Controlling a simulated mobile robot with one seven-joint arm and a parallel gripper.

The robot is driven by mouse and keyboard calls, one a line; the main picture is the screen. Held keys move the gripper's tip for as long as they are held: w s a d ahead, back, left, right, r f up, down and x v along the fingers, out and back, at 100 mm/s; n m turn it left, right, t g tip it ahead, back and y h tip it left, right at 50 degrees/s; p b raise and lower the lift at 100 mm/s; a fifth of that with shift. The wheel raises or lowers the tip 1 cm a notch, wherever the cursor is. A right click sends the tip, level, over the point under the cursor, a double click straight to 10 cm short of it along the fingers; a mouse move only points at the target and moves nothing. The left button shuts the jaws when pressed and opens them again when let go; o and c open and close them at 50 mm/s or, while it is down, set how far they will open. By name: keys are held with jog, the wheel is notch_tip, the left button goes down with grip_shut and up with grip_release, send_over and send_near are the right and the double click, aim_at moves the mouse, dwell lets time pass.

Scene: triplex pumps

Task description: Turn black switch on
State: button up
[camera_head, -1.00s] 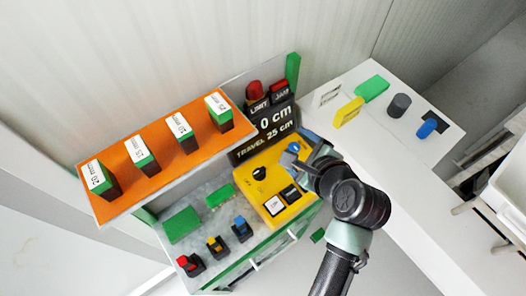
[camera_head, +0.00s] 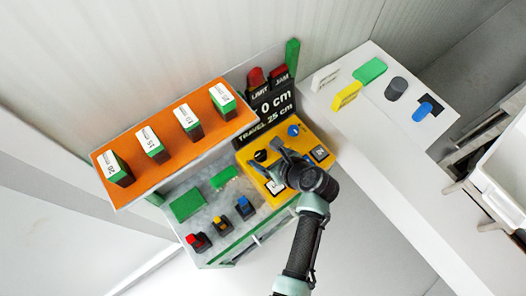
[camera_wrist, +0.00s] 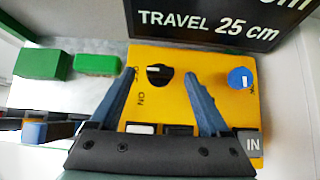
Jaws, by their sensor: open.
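The black switch (camera_wrist: 159,75) is a round knob with a white mark on the yellow panel (camera_wrist: 180,58); "ON" lettering shows at its lower left. In the head view the black switch (camera_head: 261,155) sits near the panel's upper left, just left of my gripper. My gripper (camera_wrist: 166,78) is open, with one finger on each side of the switch in the wrist view. Whether the fingers touch the panel cannot be told. A blue knob (camera_wrist: 240,77) is to the right of the switch on the same panel. The lower panel buttons are partly hidden by my gripper.
A black display (camera_head: 268,108) reading "0 cm, TRAVEL 25 cm" stands behind the panel. Green blocks (camera_head: 187,204) and small coloured switches (camera_head: 244,207) lie to the left. An orange shelf (camera_head: 150,180) holds several labelled blocks. A white counter (camera_head: 375,130) is at right.

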aim_at(260, 155)
jog(key=shift+x, duration=1.15)
grip_shut()
